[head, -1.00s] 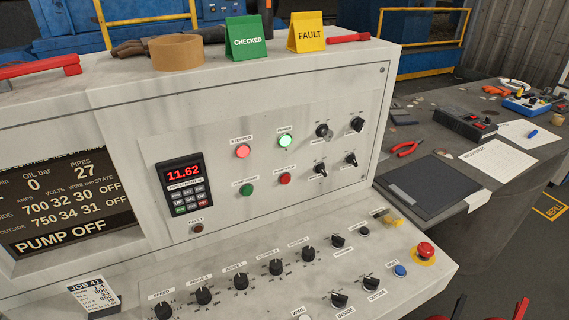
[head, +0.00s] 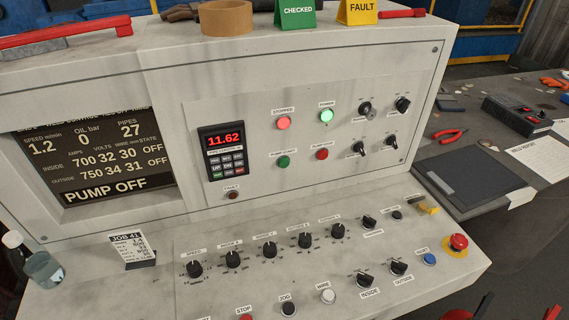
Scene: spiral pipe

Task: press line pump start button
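The green button labelled as pump start (head: 283,161) sits on the upright face of the grey control console, right of the keypad. The red button labelled as pump stop (head: 322,154) is to its right. Above them, a red lamp labelled stopped (head: 283,122) and a green lamp labelled power (head: 326,115) are lit. The display screen (head: 90,160) at the left reads PUMP OFF, oil 0 bar. Neither gripper is in view, and nothing covers the green button.
Below, the sloping desk has a row of black knobs (head: 269,248), a red emergency stop (head: 458,242) and a blue button (head: 429,258). A job card (head: 131,247) and a bottle (head: 44,268) stand at the left. A dark workbench is at the right. Dark red-topped parts show at the bottom right.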

